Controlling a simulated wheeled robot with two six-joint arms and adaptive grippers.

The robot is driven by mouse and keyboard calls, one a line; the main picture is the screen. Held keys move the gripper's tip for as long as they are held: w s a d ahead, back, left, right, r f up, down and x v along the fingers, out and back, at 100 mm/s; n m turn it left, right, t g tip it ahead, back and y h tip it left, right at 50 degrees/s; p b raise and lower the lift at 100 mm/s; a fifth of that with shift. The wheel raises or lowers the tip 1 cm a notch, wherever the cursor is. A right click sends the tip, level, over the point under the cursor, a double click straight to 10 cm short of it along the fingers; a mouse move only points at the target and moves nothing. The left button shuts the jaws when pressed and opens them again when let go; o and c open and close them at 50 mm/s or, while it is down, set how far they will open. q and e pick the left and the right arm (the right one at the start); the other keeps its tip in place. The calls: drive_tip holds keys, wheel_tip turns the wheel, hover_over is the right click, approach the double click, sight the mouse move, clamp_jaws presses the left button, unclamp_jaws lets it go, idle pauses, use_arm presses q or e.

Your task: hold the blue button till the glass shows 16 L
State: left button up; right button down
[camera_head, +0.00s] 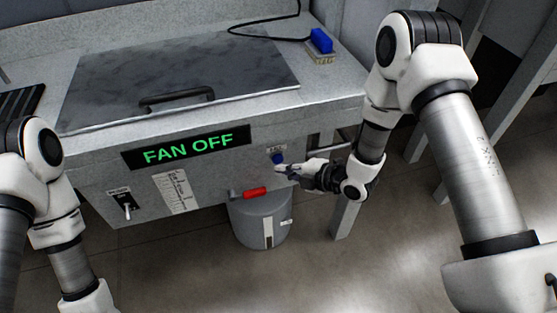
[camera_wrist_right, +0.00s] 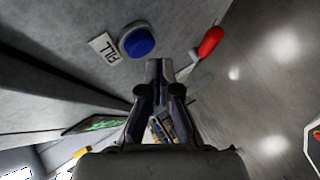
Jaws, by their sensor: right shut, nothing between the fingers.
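The blue button (camera_head: 278,158) sits on the front panel, right of the display. In the right wrist view it is a round blue cap (camera_wrist_right: 137,41) beside a label reading FILL. My right gripper (camera_head: 281,168) is shut and empty, its tips close to the button. In the right wrist view the shut fingertips (camera_wrist_right: 159,68) lie just off the button's edge; I cannot tell whether they touch it. A grey tank (camera_head: 246,222) under the panel bears a narrow upright glass strip (camera_head: 268,232); its level is too small to read. My left gripper is out of view.
A red-gripped lever (camera_head: 255,193) is just below the button, also seen in the wrist view (camera_wrist_right: 208,43). The display (camera_head: 188,149) reads FAN OFF. A toggle switch (camera_head: 125,203) and paper scale (camera_head: 176,193) are further left. A blue-topped block (camera_head: 320,42) lies on top.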

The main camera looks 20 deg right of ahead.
drive_tip(key=shift+w, duration=0.15)
drive_tip(key=shift+w, duration=0.3)
drive_tip(key=shift+w, duration=0.45)
idle(7.1)
